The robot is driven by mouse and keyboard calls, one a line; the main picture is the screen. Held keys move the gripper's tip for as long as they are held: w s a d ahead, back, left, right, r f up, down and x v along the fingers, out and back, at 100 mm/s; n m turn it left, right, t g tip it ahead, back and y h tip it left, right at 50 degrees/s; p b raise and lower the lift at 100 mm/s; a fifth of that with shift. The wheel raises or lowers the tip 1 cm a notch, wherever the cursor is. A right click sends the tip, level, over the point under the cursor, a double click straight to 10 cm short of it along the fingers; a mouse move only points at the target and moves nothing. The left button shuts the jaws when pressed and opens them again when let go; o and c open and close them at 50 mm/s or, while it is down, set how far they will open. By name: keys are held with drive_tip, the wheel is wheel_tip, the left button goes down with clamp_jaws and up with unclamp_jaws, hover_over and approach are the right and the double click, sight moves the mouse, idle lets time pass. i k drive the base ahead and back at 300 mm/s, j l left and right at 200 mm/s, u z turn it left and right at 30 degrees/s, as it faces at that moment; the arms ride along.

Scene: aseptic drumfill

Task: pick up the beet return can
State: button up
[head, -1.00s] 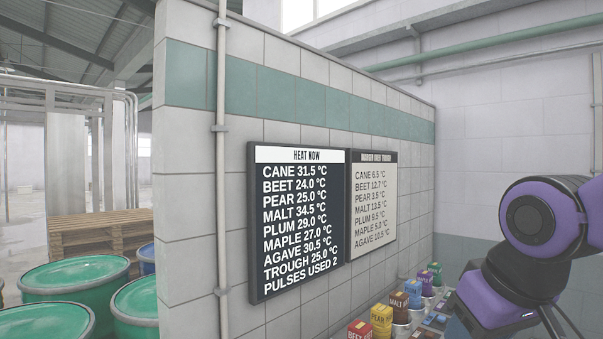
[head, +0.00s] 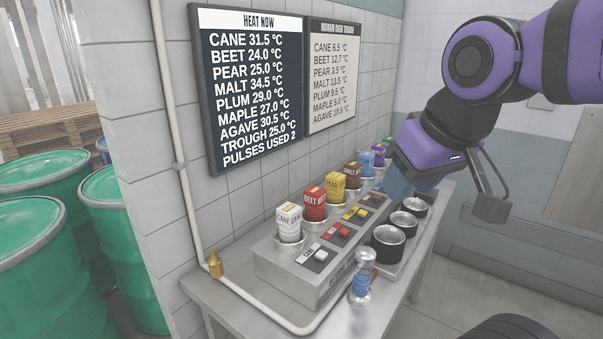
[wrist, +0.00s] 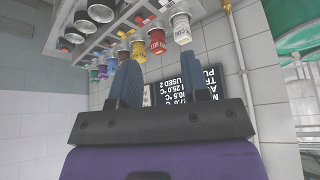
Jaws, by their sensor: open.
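Several dark, open-topped cans stand in a row along the right side of the bench; the nearest can (head: 388,244) and the one behind it (head: 403,222) show clearly. I cannot read which one is the beet return can. A red container marked BEET (head: 314,204) stands in the row along the wall; it also shows in the wrist view (wrist: 157,43). My gripper (head: 394,184) is above the far part of the bench, partly hidden by its wrist. In the wrist view its blue fingers (wrist: 161,84) are apart with nothing held between them.
A white CANE container (head: 289,220) and a yellow PEAR container (head: 335,186) flank the red one. A button panel (head: 310,275) lies between rows. A clear bottle-like thing (head: 361,288) is at the front. Green drums (head: 40,220) stand left of the wall.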

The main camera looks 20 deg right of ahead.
sight(315, 197)
drive_tip(key=i+l+u, duration=0.1)
drive_tip(key=l+u, duration=0.25)
drive_tip(key=l, duration=0.25)
drive_tip(key=l+u, duration=0.3)
drive_tip(key=l, duration=0.35)
drive_tip(key=l+u, duration=0.35)
drive_tip(key=l, duration=0.3)
